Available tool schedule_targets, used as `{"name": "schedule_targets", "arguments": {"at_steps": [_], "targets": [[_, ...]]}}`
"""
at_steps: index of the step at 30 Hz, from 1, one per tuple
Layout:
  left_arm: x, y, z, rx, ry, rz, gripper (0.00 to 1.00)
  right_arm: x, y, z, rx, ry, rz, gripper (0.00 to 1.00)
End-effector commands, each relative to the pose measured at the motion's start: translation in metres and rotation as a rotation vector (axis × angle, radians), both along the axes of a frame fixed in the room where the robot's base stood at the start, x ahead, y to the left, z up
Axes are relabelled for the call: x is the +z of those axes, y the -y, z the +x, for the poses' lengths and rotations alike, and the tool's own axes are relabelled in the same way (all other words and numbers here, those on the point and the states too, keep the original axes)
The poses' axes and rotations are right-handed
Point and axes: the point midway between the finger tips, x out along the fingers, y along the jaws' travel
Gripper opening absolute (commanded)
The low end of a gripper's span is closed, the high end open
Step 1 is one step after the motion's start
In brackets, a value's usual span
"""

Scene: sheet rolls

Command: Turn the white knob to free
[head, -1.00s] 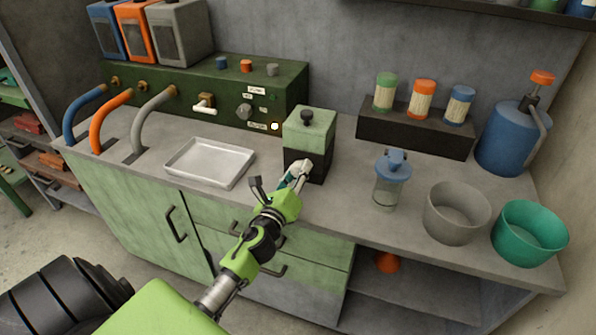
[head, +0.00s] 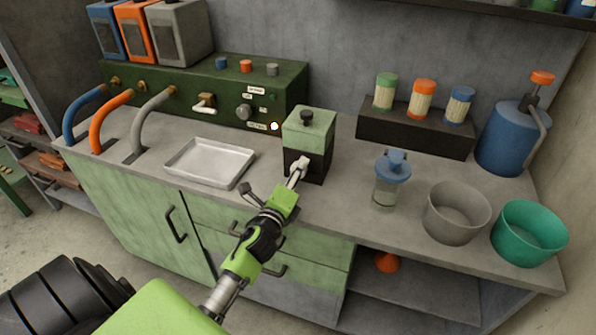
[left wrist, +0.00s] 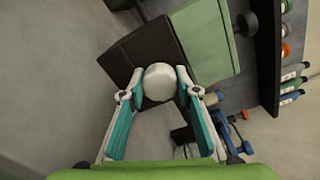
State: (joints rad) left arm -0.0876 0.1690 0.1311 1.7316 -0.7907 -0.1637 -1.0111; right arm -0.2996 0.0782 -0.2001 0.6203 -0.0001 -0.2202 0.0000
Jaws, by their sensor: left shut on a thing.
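The white knob (left wrist: 159,82) is round and sits on the black lower front of a small box (head: 309,140) with a pale green top. My left gripper (head: 299,166) is at that front in the head view. In the left wrist view its two teal-lined fingers (left wrist: 159,84) are shut on the knob, one on each side. In the head view the fingers largely cover the knob, and its angle cannot be read. My right gripper is not in view.
A metal tray (head: 209,162) lies left of the box. A blue-lidded jar (head: 387,183), a grey bucket (head: 456,215) and a green bucket (head: 529,234) stand to the right. Behind is a green panel (head: 180,85) with labels and a small white light.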

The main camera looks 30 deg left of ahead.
Motion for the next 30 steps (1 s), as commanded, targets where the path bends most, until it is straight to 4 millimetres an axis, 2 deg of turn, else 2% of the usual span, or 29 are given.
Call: {"name": "schedule_targets", "arguments": {"at_steps": [30], "targets": [[0.001,-0.001,0.0,0.003,0.225,-0.94,0.08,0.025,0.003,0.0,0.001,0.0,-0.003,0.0]]}}
